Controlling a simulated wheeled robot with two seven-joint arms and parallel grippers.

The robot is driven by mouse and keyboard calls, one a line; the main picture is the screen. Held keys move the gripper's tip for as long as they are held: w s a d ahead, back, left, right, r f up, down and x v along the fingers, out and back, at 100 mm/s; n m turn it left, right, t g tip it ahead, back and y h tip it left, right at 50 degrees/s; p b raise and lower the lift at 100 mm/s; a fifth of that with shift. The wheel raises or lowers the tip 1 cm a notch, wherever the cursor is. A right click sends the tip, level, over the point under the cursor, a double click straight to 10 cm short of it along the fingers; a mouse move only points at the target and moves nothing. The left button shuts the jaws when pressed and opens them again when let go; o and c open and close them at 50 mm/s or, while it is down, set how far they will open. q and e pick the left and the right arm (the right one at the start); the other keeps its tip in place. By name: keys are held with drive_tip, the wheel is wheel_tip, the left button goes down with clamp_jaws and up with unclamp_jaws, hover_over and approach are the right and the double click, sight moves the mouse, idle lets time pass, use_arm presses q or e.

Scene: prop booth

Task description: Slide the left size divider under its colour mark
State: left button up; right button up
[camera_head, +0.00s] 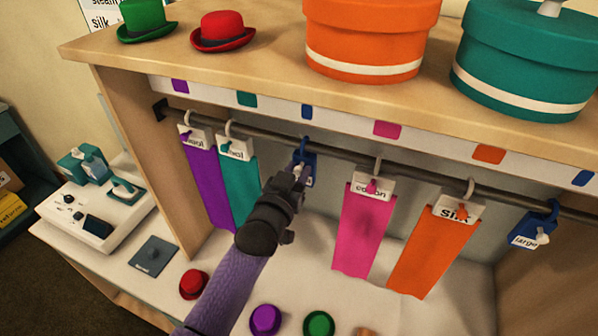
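The left size divider (309,160) is a blue tag hooked over the dark rail, with a small pale peg on its front. Its lower part is partly hidden by my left gripper (297,176). A blue colour mark (307,111) on the white strip is almost straight above its hook. My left gripper's fingertips are at the peg, but whether they are closed on it is too small to tell. A second blue divider, reading "large" (524,241), hangs at the right, left of another blue mark (583,178). My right gripper is not in view.
Purple (208,188), teal (240,190), pink (362,232) and orange (430,258) cloth strips hang on the rail (340,151). The left divider has free rail between teal and pink. Hats and round boxes stand on the shelf above; small caps lie below.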

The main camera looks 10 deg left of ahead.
use_arm(q)
drive_tip(key=shift+o, duration=1.1)
drive_tip(key=shift+d, duration=0.15)
drive_tip(key=shift+o, duration=0.4)
drive_tip(key=shift+d, duration=0.15)
drive_tip(key=shift+s, duration=0.1)
drive_tip(key=s+a, duration=0.2)
drive_tip(key=s, duration=0.7)
drive_tip(key=shift+s, duration=0.3)
drive_tip(key=shift+a, duration=0.1)
